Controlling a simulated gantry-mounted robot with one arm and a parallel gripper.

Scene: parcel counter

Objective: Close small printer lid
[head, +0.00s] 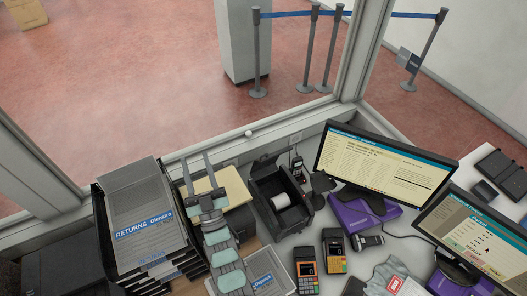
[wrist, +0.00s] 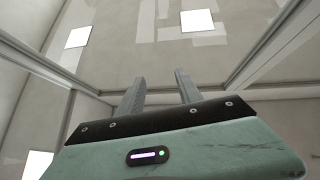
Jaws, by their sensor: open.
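The small printer (head: 282,203) is a dark box on the counter in the middle of the head view. A white paper roll (head: 280,201) shows inside it. Its lid (head: 265,162) stands raised at the back, toward the window. My gripper (head: 196,170) is to the left of the printer, apart from it, over a tan box. The two fingers are spread and nothing is between them. In the wrist view my gripper (wrist: 158,85) points up at the ceiling, and the printer is not in that view.
Stacked black trays with a returns label (head: 148,225) stand left of my arm. A tan box (head: 235,187) lies between my gripper and the printer. A monitor (head: 375,160) stands right of the printer. Two card terminals (head: 334,252) sit in front. The window frame (head: 250,133) runs behind.

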